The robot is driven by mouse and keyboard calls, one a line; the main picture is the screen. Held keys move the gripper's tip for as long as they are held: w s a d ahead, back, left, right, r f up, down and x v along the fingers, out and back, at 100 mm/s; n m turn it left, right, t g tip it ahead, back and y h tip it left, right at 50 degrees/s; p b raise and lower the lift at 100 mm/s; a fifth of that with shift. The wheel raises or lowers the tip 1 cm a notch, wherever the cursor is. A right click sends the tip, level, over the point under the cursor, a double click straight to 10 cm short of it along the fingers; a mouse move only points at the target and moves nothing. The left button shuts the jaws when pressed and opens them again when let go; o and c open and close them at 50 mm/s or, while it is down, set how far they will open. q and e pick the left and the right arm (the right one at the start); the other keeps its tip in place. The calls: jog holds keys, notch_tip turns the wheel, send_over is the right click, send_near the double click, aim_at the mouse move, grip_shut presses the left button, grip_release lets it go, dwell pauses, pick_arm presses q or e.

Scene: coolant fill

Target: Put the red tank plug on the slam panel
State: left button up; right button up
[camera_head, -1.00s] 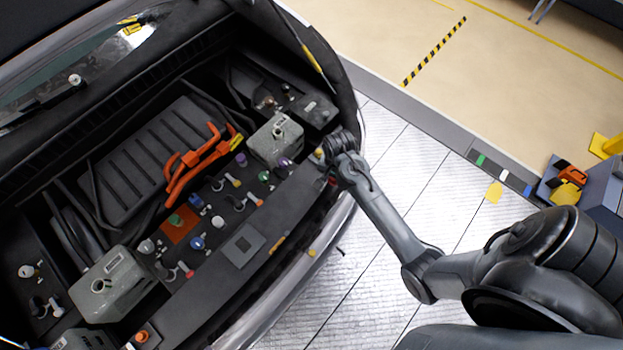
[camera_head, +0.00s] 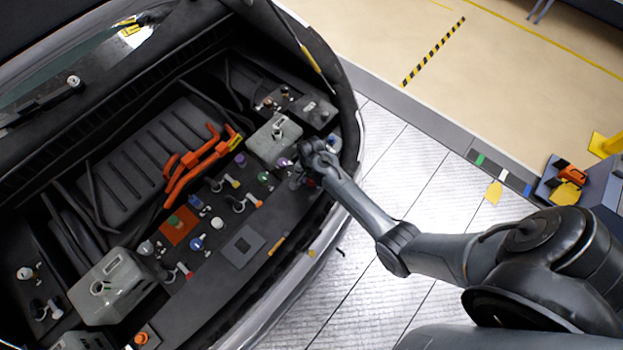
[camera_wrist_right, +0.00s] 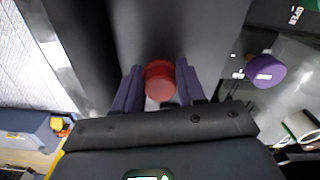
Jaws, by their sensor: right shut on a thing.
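My right gripper (camera_head: 301,180) is over the right part of the dark slam panel (camera_head: 283,212) at the front of the engine bay. In the right wrist view the red tank plug (camera_wrist_right: 159,80) sits between the two fingers of the gripper (camera_wrist_right: 159,90), which is shut on it. A pale part shows just below its red knob. The dark surface of the panel (camera_wrist_right: 195,30) lies beyond the plug. Whether the plug touches the panel, I cannot tell. In the head view the plug is mostly hidden by the gripper. My left gripper is not in view.
A grey tank (camera_head: 262,142) stands behind the gripper, another (camera_head: 118,288) at the lower left. A purple cap (camera_wrist_right: 265,71) is right of the plug in the wrist view. Several coloured caps and orange cables (camera_head: 195,165) crowd the bay. A grey square plate (camera_head: 243,246) lies on the panel.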

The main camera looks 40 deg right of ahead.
jog(key=shift+f, duration=0.15)
jog(key=shift+f, duration=0.1)
jog(key=o, duration=0.8)
jog(key=shift+o, duration=0.2)
jog(key=shift+r, duration=0.4)
notch_tip(320, 180, up, 11)
jog(key=s+a+r+n+t, duration=0.1)
jog(key=s+a+r+n, duration=0.2)
jog(key=s+n, duration=0.2)
jog(key=s+a+r+n+t, duration=0.1)
jog(key=s+a+r+n, duration=0.2)
jog(key=s, duration=0.5)
jog(key=s+a+r+n+t, duration=0.1)
jog(key=s+a+r+n, duration=0.2)
jog(key=s+a+n, duration=0.2)
jog(key=s+n, duration=0.2)
jog(key=n, duration=0.1)
jog(key=shift+s+t, duration=0.25)
jog(key=shift+t, duration=0.05)
